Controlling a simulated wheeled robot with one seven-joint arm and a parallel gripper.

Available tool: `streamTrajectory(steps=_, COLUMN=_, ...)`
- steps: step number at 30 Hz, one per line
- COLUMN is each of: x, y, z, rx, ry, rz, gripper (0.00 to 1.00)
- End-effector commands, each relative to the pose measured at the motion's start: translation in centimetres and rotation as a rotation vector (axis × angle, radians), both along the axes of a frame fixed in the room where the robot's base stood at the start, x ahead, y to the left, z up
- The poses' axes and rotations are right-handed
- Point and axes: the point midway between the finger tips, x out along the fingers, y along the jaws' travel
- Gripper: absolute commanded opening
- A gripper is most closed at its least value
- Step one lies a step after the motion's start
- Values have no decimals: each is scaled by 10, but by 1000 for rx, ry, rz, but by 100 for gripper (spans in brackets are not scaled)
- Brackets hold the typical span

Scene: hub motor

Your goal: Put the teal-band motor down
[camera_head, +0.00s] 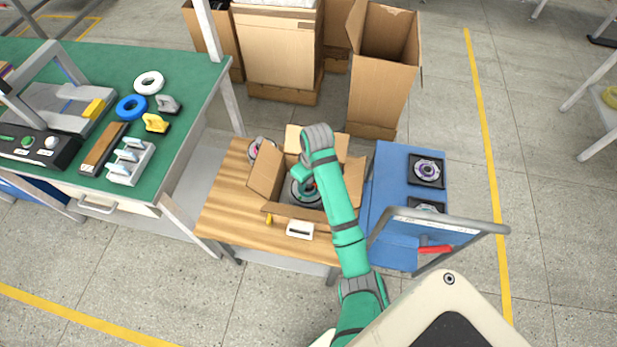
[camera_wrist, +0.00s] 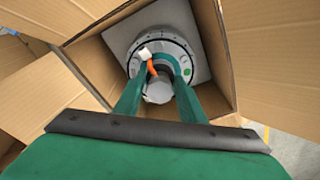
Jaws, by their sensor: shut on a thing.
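The motor (camera_wrist: 158,40), a round grey hub with an orange cable and a white plug, is inside an open cardboard box (camera_head: 285,208) in both views. My gripper (camera_wrist: 158,72) reaches into the box and is shut on the motor's centre. In the head view the motor (camera_head: 304,193) is partly hidden by my gripper (camera_head: 308,184). In the wrist view a grey flat surface lies behind the motor; I cannot tell whether the motor touches it. Its teal band is hard to tell from my teal fingers.
The box stands with its flaps spread on a wooden table (camera_head: 222,208). A blue cart (camera_head: 393,170) at right holds two motors on dark pads. A green bench (camera_head: 190,75) is at left.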

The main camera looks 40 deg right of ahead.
Motion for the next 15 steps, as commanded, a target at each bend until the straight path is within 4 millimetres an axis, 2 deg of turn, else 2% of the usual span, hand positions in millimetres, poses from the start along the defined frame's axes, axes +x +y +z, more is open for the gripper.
streamTrajectory(steps=5, x=0, y=-1, z=-8, rx=-1, ry=-2, rz=-1, gripper=0)
streamTrajectory(steps=12, x=0, y=-1, z=-34, rx=-1, ry=-1, rz=-1, gripper=0)
streamTrajectory(steps=15, x=0, y=-1, z=-37, rx=-2, ry=-3, rz=0, gripper=0)
